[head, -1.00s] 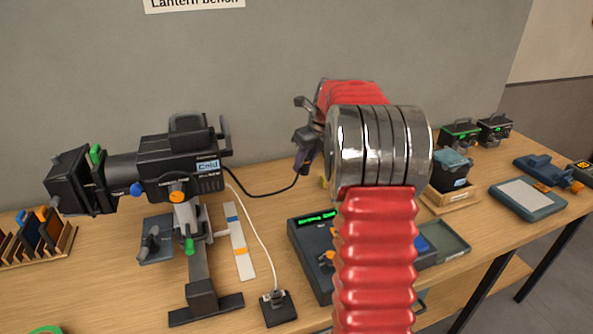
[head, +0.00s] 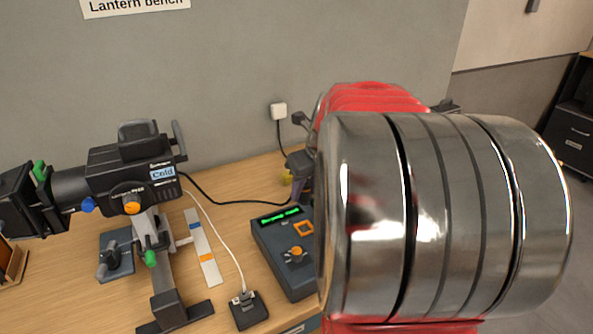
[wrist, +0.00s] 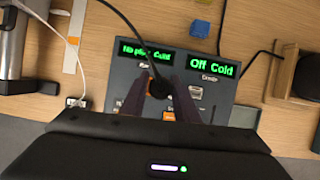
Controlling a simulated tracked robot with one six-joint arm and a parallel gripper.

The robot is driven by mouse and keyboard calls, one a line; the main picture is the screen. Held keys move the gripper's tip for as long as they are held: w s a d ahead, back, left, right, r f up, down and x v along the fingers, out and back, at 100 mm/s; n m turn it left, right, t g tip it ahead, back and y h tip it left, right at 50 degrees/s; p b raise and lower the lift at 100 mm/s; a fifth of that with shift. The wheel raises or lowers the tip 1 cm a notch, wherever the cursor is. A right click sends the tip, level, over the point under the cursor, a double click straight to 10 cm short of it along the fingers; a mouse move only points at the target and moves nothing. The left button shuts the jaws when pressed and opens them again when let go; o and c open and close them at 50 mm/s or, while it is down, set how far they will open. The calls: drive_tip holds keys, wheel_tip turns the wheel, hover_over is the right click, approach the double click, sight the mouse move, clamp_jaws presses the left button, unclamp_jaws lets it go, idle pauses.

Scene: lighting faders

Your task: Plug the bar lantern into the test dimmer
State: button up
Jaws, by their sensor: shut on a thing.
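The bar lantern (head: 125,178) stands at left in the head view, black, with a "Cold" label. Its black cable runs right to my gripper (wrist: 160,100). My gripper is shut on the dark plug (wrist: 158,86) at the cable's end, above the test dimmer (wrist: 222,105) in the wrist view. In the head view my gripper (head: 300,185) is partly hidden behind my arm. The dimmer (head: 272,262) has green displays; one reads "Off Cold", the other is partly crossed by the cable. I cannot tell whether the plug touches the dimmer; its socket is hidden.
A white cable runs to a small black socket box (head: 248,310) left of the dimmer. A striped strip (head: 203,250) lies beside the lantern's stand. A wall plug (head: 279,112) is behind. A blue block (wrist: 200,28) lies beyond the dimmer. My arm hides the bench's right side.

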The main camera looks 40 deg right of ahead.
drive_tip(key=shift+s+a+f, duration=0.2)
drive_tip(key=shift+s+f, duration=0.05)
drive_tip(key=shift+f, duration=0.2)
drive_tip(key=shift+s+a+f, duration=0.15)
drive_tip(key=shift+s+f, duration=0.1)
drive_tip(key=shift+f, duration=0.2)
drive_tip(key=shift+w+d, duration=0.1)
drive_tip(key=shift+f, duration=0.15)
drive_tip(key=shift+f, duration=2.55)
drive_tip(key=shift+f, duration=0.8)
drive_tip(key=shift+f, duration=0.45)
idle(0.7)
